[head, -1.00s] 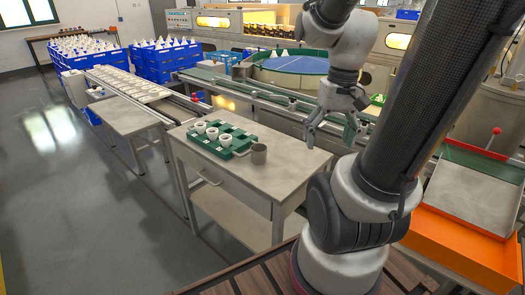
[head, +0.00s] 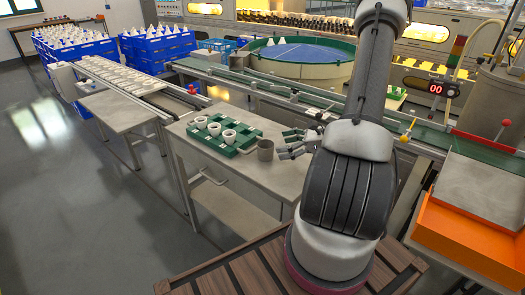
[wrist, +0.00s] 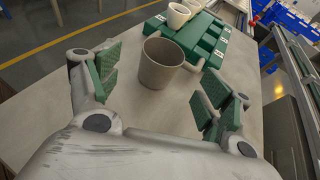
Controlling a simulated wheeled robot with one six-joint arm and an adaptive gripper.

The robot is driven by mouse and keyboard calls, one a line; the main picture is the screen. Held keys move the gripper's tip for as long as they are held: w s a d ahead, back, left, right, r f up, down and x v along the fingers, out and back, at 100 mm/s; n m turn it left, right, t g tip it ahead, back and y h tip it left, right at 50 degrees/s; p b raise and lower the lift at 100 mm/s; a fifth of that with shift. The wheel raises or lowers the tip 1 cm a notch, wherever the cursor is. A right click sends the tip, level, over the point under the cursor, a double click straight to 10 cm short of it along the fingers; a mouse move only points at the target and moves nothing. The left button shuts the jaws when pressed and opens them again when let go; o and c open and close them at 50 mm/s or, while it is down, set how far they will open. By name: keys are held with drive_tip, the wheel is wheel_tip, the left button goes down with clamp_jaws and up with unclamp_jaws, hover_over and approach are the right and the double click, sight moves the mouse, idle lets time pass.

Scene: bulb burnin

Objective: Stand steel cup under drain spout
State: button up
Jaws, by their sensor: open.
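The steel cup (head: 265,149) is a plain grey, open-topped cup standing upright on the grey side table (head: 275,185), just right of the green tray. In the wrist view the cup (wrist: 160,72) stands ahead of and partly between my spread fingers, apart from both green pads. My gripper (head: 288,145) is open and empty, low over the table and just right of the cup. I cannot make out the drain spout for certain in either view.
A green tray (head: 213,146) with several white cups sits left of the steel cup. A conveyor (head: 250,88) runs behind the table. An orange-edged tray (head: 465,243) is at the right, near a red-knobbed lever (head: 504,125). The table's front is clear.

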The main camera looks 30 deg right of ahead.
sight(265, 151)
drive_tip(key=shift+w+a+r+m, duration=0.2)
drive_tip(key=shift+w+m, duration=0.1)
drive_tip(key=shift+w, duration=0.1)
drive_tip(key=x, duration=0.7)
drive_tip(key=shift+f, duration=0.4)
drive_tip(key=c, duration=1.2)
